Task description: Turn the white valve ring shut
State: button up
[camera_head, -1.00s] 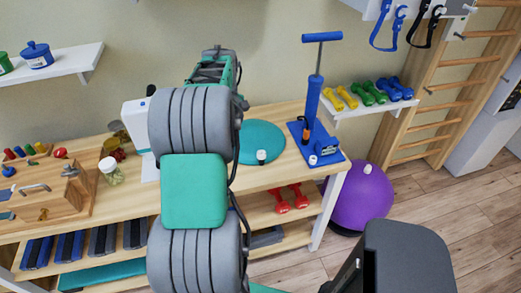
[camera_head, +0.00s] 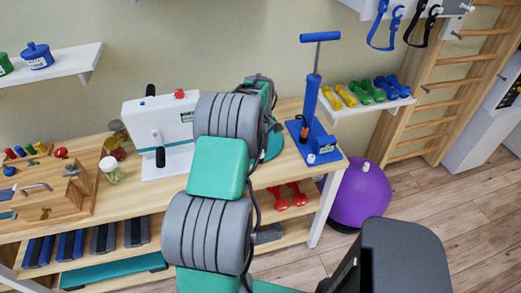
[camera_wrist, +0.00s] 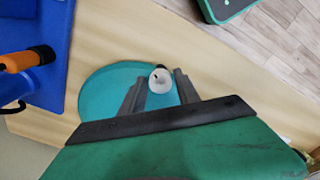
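The white valve ring (camera_wrist: 160,80) shows in the wrist view as a small round white piece with a dark reddish spot. It sits at the edge of a teal disc cushion (camera_wrist: 100,92) on the wooden table. My gripper (camera_wrist: 159,75) is open, with one finger on each side of the ring. Gaps seem to show beside the ring, but I cannot tell its height against the fingertips. In the head view my arm hides the ring and most of the cushion (camera_head: 274,143); my gripper (camera_head: 262,84) is seen only from behind, its fingers hidden.
A blue pump (camera_head: 312,95) stands right of the cushion; its blue base (camera_wrist: 35,50) is at upper left in the wrist view. A white device (camera_head: 160,130) stands to the left. A purple ball (camera_head: 360,198) is on the floor. Dumbbells lie on a side shelf (camera_head: 345,112).

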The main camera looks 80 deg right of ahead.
grip_shut()
jog(key=shift+m, duration=0.3)
jog(key=m+b, duration=0.1)
jog(key=m, duration=0.4)
jog(key=shift+b, duration=0.3)
jog(key=m, duration=0.5)
jog(key=shift+b, duration=0.35)
jog(key=shift+r, duration=0.1)
jog(key=shift+o, duration=0.3)
grip_release()
